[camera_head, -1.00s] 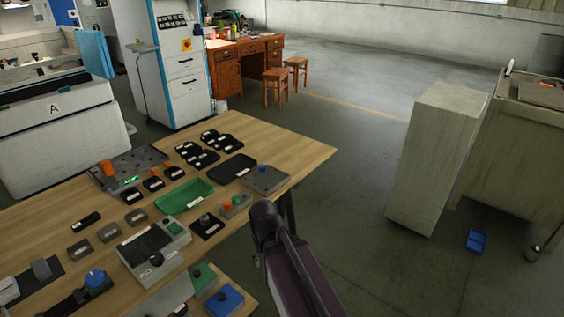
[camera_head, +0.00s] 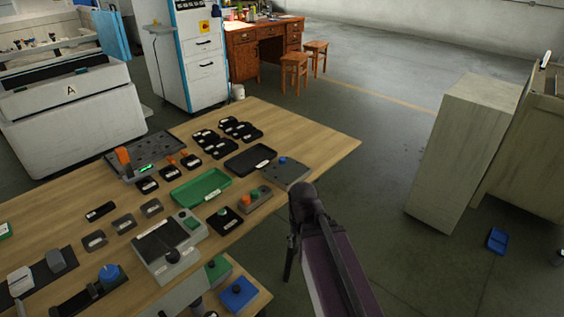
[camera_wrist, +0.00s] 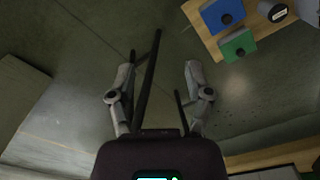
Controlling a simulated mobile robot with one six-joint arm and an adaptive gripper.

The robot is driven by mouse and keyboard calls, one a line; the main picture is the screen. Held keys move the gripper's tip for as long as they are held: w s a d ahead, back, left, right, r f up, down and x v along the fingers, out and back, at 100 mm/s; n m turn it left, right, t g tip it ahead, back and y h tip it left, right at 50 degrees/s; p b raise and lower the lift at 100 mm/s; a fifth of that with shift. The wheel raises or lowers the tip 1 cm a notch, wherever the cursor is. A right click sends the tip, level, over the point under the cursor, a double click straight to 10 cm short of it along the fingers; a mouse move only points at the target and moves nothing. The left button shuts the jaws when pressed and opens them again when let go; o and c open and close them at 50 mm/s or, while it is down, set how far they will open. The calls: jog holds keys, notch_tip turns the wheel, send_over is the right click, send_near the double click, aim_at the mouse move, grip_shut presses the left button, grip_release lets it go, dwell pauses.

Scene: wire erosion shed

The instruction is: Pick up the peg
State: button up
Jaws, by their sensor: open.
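Several peg-like pieces stand on the wooden table in the head view, and I cannot tell which one is the peg. A tall orange cylinder (camera_head: 123,156) stands upright on a dark grey tray. A small grey block (camera_head: 254,199) carries short orange and green pieces. A black base (camera_head: 225,222) carries a dark round-topped piece. A grey plate (camera_head: 286,171) has a small blue piece on it. My gripper (camera_wrist: 160,80) is open and empty in the wrist view, over the floor beside the table. My arm is beyond the table's right edge in the head view.
A blue block (camera_head: 238,292) and a green block (camera_head: 218,268) sit near the table's front edge; the wrist view shows these blocks (camera_wrist: 222,14) too. A green tray (camera_head: 200,188) lies mid-table. A pale cabinet (camera_head: 463,150) stands right. The floor between is mostly clear.

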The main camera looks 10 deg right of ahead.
jog(key=w+r+n+p, duration=0.1)
jog(key=w+r+p, duration=1.1)
jog(key=w, duration=0.2)
jog(key=w+r+n+p, duration=0.1)
jog(key=w+r+p, duration=1)
jog(key=w, duration=0.4)
jog(key=shift+d+r+n+p, duration=0.15)
jog(key=shift+r+n+p, duration=0.15)
jog(key=shift+r+p, duration=0.1)
jog(key=shift+f, duration=0.1)
jog(key=b, duration=0.9)
send_over(283, 158)
jog(key=f, duration=0.8)
jog(key=shift+s+a+f, duration=0.15)
jog(key=shift+a+f, duration=0.05)
jog(key=shift+d+f+b, duration=0.1)
jog(key=shift+f+b, duration=2.35)
jog(key=shift+f, duration=0.15)
jog(key=c, duration=1)
